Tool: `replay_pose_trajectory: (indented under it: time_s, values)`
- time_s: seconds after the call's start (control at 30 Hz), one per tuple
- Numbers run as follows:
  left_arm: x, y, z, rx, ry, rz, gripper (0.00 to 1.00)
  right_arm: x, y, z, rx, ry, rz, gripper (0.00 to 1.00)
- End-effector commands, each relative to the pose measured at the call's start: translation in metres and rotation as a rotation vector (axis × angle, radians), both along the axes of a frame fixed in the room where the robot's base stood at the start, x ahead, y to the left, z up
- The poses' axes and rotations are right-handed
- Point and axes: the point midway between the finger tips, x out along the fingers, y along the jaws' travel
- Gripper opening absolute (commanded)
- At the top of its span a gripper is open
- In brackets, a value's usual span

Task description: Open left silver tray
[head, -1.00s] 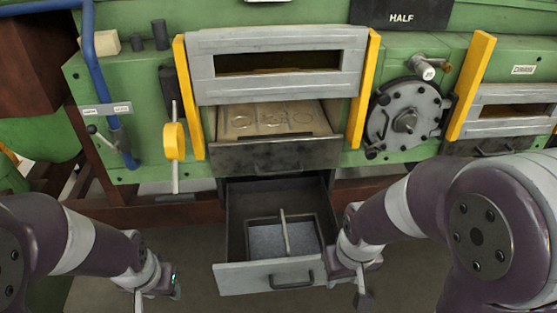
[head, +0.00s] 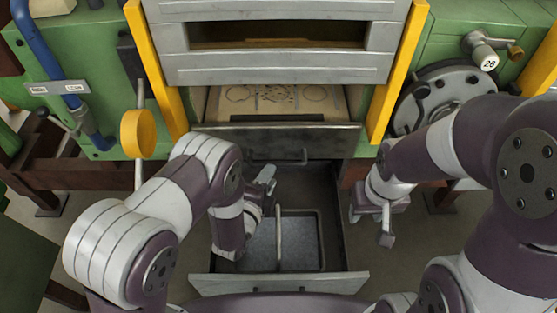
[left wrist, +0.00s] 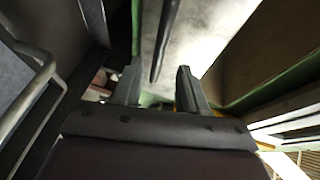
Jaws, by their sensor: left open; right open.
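A tray with a dark metal front (head: 235,140) and a bar handle (head: 277,160) sits under the left furnace door, slightly out, with a pale board on it. Below it, a drawer with a light silver front (head: 225,284) is pulled open. My left gripper (head: 265,180) is open over this drawer, just below and in front of the upper handle. In the left wrist view its two fingers (left wrist: 158,88) are apart, with a dark bar (left wrist: 166,40) ahead between them; contact cannot be told. My right gripper (head: 371,226) is open and empty beside the drawer's right side.
The left furnace door (head: 280,68) hangs between two yellow posts. A yellow disc on a rod (head: 138,134) stands to the left. A round grey hatch (head: 425,98) is at the right. My left forearm covers part of the drawer's left side.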

Motion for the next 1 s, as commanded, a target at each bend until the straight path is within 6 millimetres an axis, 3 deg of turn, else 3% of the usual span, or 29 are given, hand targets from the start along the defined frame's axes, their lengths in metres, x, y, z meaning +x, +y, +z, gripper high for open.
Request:
replay_pose_trajectory:
  time_s: [0.1,0.23,0.6,0.63,0.73,0.77,1.0]
  values:
    - [0.026,-0.011,-0.005,-0.001,-0.001,0.0,0.42,0.0,0.0,0.001,0.0,0.0,0.0,0.43]
    - [0.046,-0.019,-0.009,-0.001,-0.001,0.001,0.42,0.0,0.0,0.001,0.0,0.0,0.0,0.43]
    - [0.057,-0.024,-0.012,-0.001,0.002,0.001,0.42,0.0,0.0,0.001,0.0,0.0,0.0,0.43]
    - [0.057,-0.024,-0.012,-0.001,0.002,0.001,0.39,0.0,0.0,0.001,0.0,0.0,0.0,0.43]
    - [0.057,-0.024,-0.012,-0.001,0.002,0.001,0.06,0.0,0.0,0.001,0.0,0.0,0.0,0.43]
    - [0.057,-0.023,-0.011,-0.001,0.002,0.001,0.0,0.0,0.0,0.001,0.0,0.0,0.0,0.43]
    - [0.057,-0.023,-0.012,-0.001,0.003,0.001,0.0,0.0,0.0,0.001,0.0,0.0,0.0,0.43]
